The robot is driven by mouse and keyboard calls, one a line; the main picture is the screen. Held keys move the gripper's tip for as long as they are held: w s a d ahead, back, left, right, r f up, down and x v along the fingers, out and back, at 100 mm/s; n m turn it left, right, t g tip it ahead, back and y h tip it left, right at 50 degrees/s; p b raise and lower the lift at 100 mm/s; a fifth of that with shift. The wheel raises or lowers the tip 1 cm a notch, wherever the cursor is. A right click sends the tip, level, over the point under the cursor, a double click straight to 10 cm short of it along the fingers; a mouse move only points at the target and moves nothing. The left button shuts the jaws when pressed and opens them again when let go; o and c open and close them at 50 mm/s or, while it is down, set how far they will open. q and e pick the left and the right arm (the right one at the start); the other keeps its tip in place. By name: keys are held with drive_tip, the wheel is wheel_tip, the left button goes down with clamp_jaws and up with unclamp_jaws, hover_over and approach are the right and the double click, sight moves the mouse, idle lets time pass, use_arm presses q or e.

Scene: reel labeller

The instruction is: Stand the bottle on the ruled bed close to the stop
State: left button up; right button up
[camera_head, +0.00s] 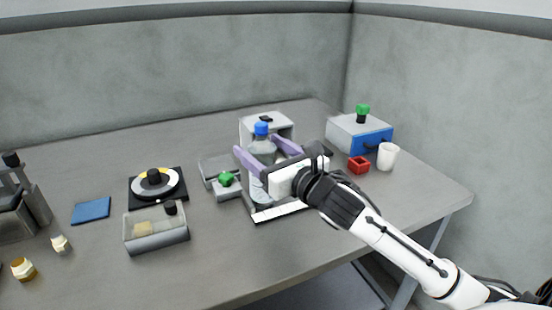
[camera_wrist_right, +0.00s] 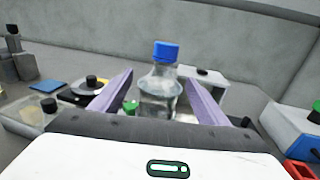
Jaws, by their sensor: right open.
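The clear bottle with a blue cap (camera_head: 262,129) stands upright at the ruled bed, and it also shows in the right wrist view (camera_wrist_right: 160,88). The ruled bed (camera_head: 278,213) shows as a dark base with a white marked strip along its front edge; the gripper hides much of it. My right gripper (camera_head: 258,146) is open, with one lilac finger on each side of the bottle. In the right wrist view, gaps show between the bottle and the fingers. I cannot make out the stop clearly. My left gripper is not in view.
A grey box (camera_head: 266,121) stands behind the bottle. A green-knobbed unit (camera_head: 227,185) sits just left of the bed. A blue-fronted box (camera_head: 361,134), red tray (camera_head: 358,165) and white cup (camera_head: 388,156) are on the right.

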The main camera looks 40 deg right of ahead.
drive_tip(key=s, duration=1.1)
drive_tip(key=shift+s+a+b, duration=0.25)
drive_tip(key=shift+s+b, duration=0.1)
drive_tip(key=shift+b, duration=0.1)
